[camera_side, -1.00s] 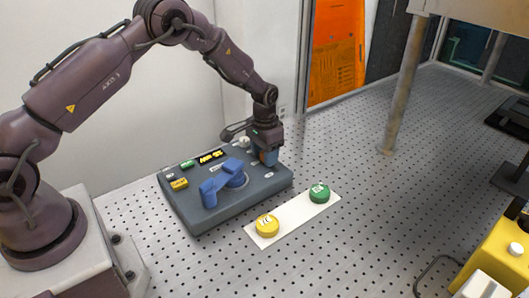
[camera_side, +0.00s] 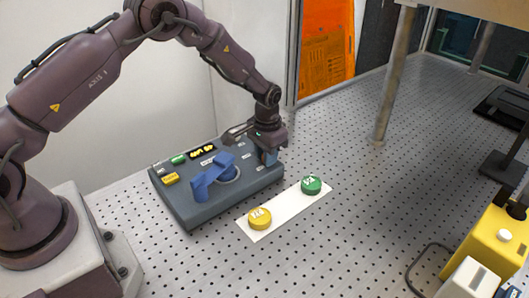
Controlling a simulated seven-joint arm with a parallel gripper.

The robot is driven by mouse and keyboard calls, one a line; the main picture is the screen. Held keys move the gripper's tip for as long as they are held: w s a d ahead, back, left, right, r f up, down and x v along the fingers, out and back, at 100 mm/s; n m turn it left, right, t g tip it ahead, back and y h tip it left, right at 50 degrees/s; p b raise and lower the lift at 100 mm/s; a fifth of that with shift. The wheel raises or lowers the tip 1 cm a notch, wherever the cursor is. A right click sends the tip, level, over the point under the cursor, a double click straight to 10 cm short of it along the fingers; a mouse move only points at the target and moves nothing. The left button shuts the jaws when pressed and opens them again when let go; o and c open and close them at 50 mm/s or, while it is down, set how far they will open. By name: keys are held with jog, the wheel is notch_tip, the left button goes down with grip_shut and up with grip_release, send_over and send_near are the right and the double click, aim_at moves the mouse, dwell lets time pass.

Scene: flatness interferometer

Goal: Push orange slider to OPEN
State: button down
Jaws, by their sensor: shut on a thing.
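The grey control box (camera_side: 195,214) lies on the perforated table. My gripper (camera_side: 268,158) points down at the box's right end, its fingers low at the top panel. The fingers are shut on a small part there, which I take for the orange slider. The slider itself is hidden by the fingers and no orange shows on the panel now. The OPEN marking is too small to read.
A blue lever handle (camera_side: 213,178) rises from the box's middle, left of my gripper. A white strip with a yellow button (camera_side: 260,218) and a green button (camera_side: 311,185) lies in front. A metal post (camera_side: 385,110) stands right. Table between is clear.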

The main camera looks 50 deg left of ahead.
jog(key=c, duration=1.2)
grip_release()
jog(key=shift+d, duration=0.4)
jog(key=shift+o, duration=1)
jog(key=shift+a, duration=0.1)
notch_tip(320, 180, up, 13)
jog(key=s+r+t, duration=0.2)
jog(key=s+r, duration=0.3)
jog(key=s, duration=0.4)
jog(key=s+d+r+t, duration=0.1)
jog(key=s+r, duration=0.5)
jog(key=s, duration=0.4)
jog(key=s+d+r+t, duration=0.1)
jog(key=s+r+t, duration=0.1)
jog(key=s+r, duration=0.4)
jog(key=s, duration=0.4)
jog(key=shift+r+t, duration=0.2)
jog(key=shift+t, duration=0.1)
